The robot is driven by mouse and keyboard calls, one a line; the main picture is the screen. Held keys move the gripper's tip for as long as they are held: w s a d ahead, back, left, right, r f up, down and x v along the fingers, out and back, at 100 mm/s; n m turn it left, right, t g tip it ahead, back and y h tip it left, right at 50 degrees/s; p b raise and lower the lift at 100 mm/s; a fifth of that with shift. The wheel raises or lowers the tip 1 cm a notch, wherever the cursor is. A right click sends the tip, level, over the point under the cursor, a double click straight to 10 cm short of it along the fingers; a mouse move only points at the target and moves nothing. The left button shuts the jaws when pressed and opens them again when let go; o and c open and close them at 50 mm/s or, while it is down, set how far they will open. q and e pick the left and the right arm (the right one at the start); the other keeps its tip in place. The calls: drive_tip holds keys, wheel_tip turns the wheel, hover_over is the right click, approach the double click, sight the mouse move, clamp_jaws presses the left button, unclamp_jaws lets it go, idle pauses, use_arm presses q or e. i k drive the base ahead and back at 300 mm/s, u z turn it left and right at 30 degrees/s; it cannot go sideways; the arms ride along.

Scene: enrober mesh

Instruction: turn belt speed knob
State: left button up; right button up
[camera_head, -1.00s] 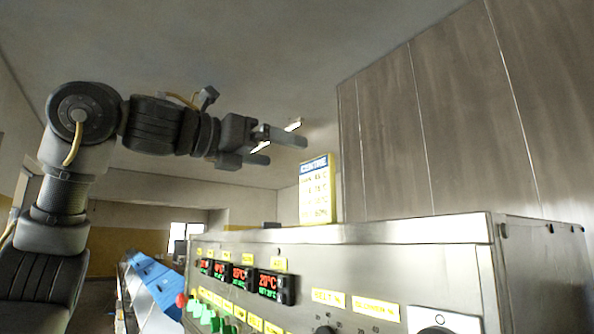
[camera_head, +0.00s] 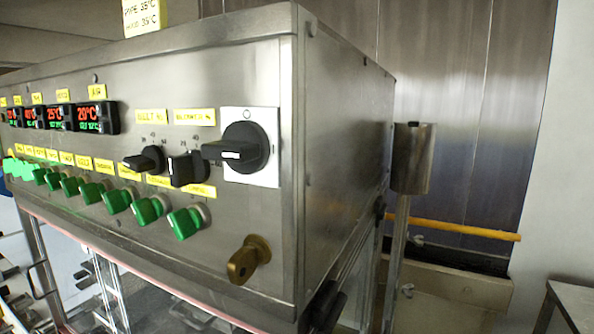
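The control panel (camera_head: 225,80) fills the left and middle of the head view. A small black knob (camera_head: 144,160) sits under a yellow label (camera_head: 152,116) whose blurred text seems to start with "BELT" or similar. A second black knob (camera_head: 187,169) sits just right of it, under another yellow label (camera_head: 194,117). A larger black rotary switch (camera_head: 240,148) is on a white plate farther right. Nothing touches these knobs. Neither of my grippers can be made out in the head view now.
Several green switches (camera_head: 117,201) run in a row below the knobs. A brass key-like switch (camera_head: 247,260) juts out at the lower right. Red digital displays (camera_head: 97,117) are at the left. A metal post (camera_head: 412,160) and a yellow bar (camera_head: 455,229) stand right of the cabinet.

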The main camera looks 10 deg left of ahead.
sight(151, 161)
drive_tip(key=k, duration=1)
